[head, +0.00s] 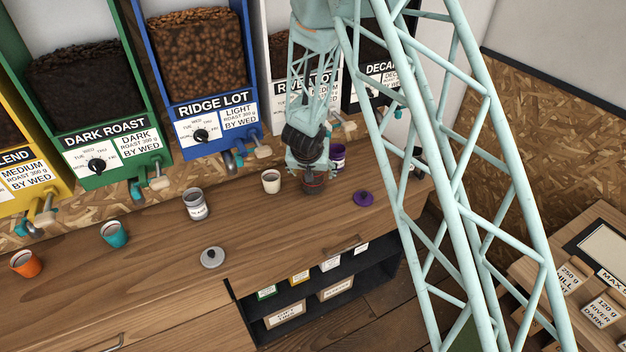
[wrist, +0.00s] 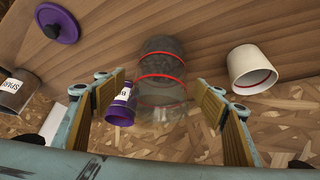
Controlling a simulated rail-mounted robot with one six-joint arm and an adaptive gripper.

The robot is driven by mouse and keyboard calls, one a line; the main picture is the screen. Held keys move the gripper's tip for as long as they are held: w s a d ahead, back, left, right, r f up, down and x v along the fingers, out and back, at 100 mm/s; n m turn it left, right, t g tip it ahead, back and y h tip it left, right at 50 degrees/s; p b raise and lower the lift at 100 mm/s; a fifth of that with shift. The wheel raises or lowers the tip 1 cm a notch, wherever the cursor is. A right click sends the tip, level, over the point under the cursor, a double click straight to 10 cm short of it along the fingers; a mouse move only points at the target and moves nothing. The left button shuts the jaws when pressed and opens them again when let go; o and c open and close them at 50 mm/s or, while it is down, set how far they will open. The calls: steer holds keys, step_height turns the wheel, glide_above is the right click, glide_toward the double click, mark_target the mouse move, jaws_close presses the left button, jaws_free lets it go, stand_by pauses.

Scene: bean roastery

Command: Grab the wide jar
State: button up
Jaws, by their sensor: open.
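The wide jar is most likely the see-through, dark-tinted jar with red rings (wrist: 162,72), ahead of my gripper in the wrist view. In the head view its dark body (head: 314,187) stands on the wooden counter, its top partly hidden by my gripper (head: 310,168). My gripper (wrist: 160,95) is open, its two padded fingers spread to either side of the jar's outline. I cannot tell whether the fingertips are level with the jar. No finger visibly touches it.
A purple labelled canister (wrist: 122,104) stands close beside the left finger. A white cup (wrist: 252,69) is close on the right finger's side. A purple lid (head: 363,198) lies on the counter (head: 150,250). A labelled grey canister (head: 195,204) stands further left. Dispensers line the wall behind.

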steer(key=shift+x, duration=0.95)
steer(key=shift+c, duration=0.4)
steer(key=c, duration=1.1)
steer(key=shift+o, duration=0.2)
steer(key=shift+r, duration=0.2)
